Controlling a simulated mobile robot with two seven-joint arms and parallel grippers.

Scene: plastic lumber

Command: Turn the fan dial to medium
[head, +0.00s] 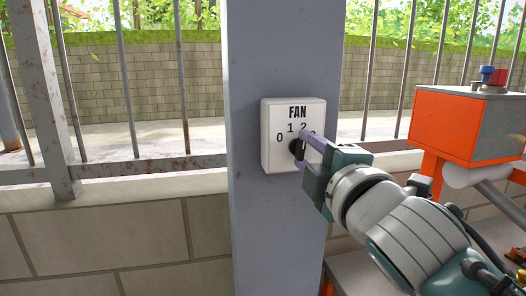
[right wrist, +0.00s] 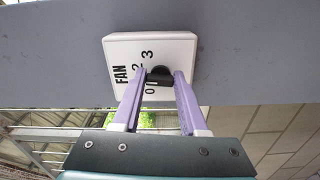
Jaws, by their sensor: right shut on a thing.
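The fan control is a white box (head: 270,155) marked FAN, with numbers from 0 to 3 in an arc, fixed to a grey post. Its black dial (head: 296,147) sits below the numbers. My right gripper (head: 302,145) reaches in from the right and is shut on the dial. In the right wrist view, the two purple fingers (right wrist: 160,75) stand on either side of the black dial (right wrist: 159,76). The fingers partly cover the 3 in the head view. I cannot tell which number the dial points to. My left gripper is not in view.
The grey post (head: 275,50) stands in front of a metal railing and a low block wall (head: 100,235). An orange and grey machine box (head: 445,125) with a pipe is on the right, close behind my right arm. The space left of the post is clear.

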